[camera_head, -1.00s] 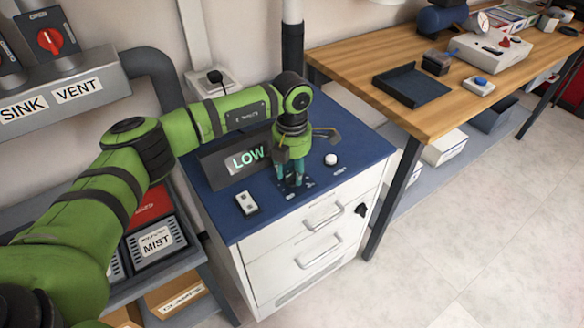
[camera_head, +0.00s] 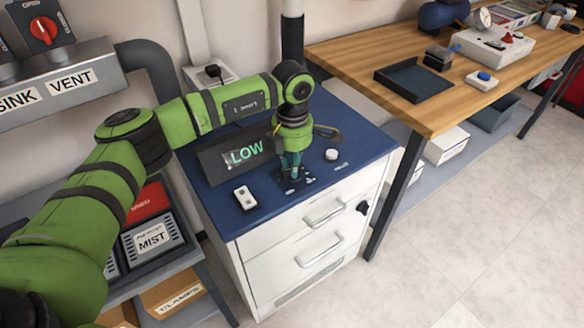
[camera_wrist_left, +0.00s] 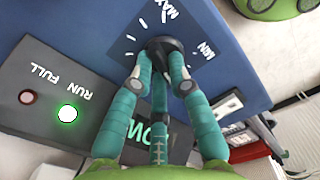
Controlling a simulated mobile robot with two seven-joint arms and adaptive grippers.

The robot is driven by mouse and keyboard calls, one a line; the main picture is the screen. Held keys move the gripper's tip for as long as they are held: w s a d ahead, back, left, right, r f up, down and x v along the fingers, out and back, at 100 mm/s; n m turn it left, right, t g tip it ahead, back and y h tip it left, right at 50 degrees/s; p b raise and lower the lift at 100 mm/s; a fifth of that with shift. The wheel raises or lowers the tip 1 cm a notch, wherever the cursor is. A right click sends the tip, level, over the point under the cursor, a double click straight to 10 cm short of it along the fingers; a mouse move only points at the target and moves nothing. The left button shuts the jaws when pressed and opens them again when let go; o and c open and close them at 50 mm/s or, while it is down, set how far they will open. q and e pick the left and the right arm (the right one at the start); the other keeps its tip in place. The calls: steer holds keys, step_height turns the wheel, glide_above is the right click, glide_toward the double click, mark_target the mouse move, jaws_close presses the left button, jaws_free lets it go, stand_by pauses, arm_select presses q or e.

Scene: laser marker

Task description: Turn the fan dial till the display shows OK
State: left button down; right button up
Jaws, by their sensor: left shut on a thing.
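The display (camera_head: 240,155) on the blue-topped cabinet reads LOW in green letters in the head view. It also shows, partly hidden behind my fingers, in the left wrist view (camera_wrist_left: 146,132). My left gripper (camera_head: 291,172) points down at the cabinet top. In the left wrist view its teal fingers (camera_wrist_left: 165,80) are closed around the black fan dial (camera_wrist_left: 168,50). MIN and MAX marks and white ticks are printed around the dial. The dial itself is mostly hidden by the gripper in the head view. My right gripper is not in view.
A lit green lamp (camera_wrist_left: 67,113) shows by RUN FULL. A wooden bench (camera_head: 400,50) stands at the right.

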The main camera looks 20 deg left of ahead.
arm_select(q)
steer(key=m+b, duration=0.2)
steer(key=m, duration=0.1)
steer(key=shift+w+f+m, duration=0.1)
steer(key=shift+f+m, duration=0.05)
steer(key=shift+m, duration=0.25)
steer(key=shift+d+m+b, duration=0.1)
steer(key=shift+m+b, duration=0.45)
steer(key=shift+m, duration=0.35)
steer(key=m+b, duration=0.2)
steer(key=m, duration=0.3)
steer(key=shift+d, duration=0.1)
steer(key=m, duration=0.3)
steer(key=m+b, duration=0.1)
steer(key=m, duration=0.1)
steer(key=shift+d+m, duration=0.1)
steer(key=shift+m, duration=0.8)
steer(key=shift+r+m, duration=0.2)
steer(key=shift+m, duration=0.5)
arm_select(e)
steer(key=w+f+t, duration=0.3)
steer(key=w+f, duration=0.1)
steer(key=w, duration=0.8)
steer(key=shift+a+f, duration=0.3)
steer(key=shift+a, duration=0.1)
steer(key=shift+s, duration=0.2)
